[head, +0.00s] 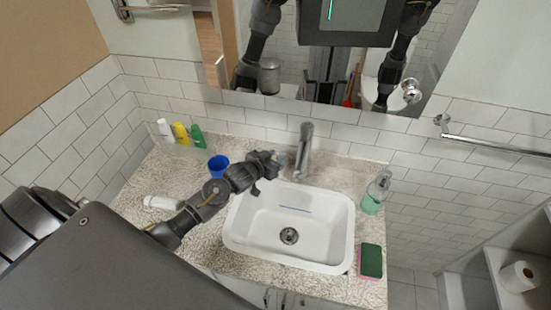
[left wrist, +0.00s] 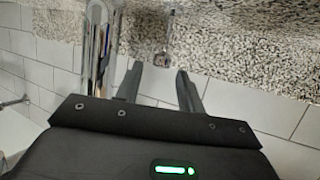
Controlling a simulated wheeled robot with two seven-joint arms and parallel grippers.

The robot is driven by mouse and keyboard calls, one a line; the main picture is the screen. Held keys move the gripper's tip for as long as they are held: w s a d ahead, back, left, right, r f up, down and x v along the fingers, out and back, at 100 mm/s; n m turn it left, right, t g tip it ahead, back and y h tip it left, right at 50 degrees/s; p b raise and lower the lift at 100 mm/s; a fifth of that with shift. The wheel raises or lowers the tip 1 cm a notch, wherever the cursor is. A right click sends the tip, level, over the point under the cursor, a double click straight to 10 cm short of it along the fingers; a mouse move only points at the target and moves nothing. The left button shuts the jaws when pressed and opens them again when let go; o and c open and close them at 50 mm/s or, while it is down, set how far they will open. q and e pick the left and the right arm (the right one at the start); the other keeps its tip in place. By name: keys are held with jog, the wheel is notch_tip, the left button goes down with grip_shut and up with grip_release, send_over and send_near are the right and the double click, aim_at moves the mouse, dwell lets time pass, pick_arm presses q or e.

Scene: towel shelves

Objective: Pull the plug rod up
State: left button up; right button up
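The white sink (head: 245,235) is set in a speckled counter, with a round drain (head: 289,236) in its floor. The chrome faucet (head: 303,150) stands at its back edge and also shows in the left wrist view (left wrist: 97,50). A thin metal rod with a small end, seemingly the plug rod (left wrist: 165,50), shows beside the faucet in the left wrist view. My left gripper (head: 272,163) is just left of the faucet; in the left wrist view its fingers (left wrist: 159,78) are apart, with the rod just beyond their tips and nothing held. My right gripper is not in view.
A blue cup (head: 218,166) and a white bottle lying down (head: 161,202) are near my left arm. Several bottles stand in the back left corner. A soap dispenser (head: 375,192) and a sponge (head: 371,261) are right of the sink. A mirror and tiled wall stand behind.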

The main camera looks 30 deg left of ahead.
pick_arm(q)
jog(key=shift+f, duration=0.1)
jog(key=shift+s, duration=0.15)
jog(key=shift+s, duration=0.35)
jog(key=b+v, duration=0.2)
jog(key=v, duration=0.8)
jog(key=shift+w, duration=0.1)
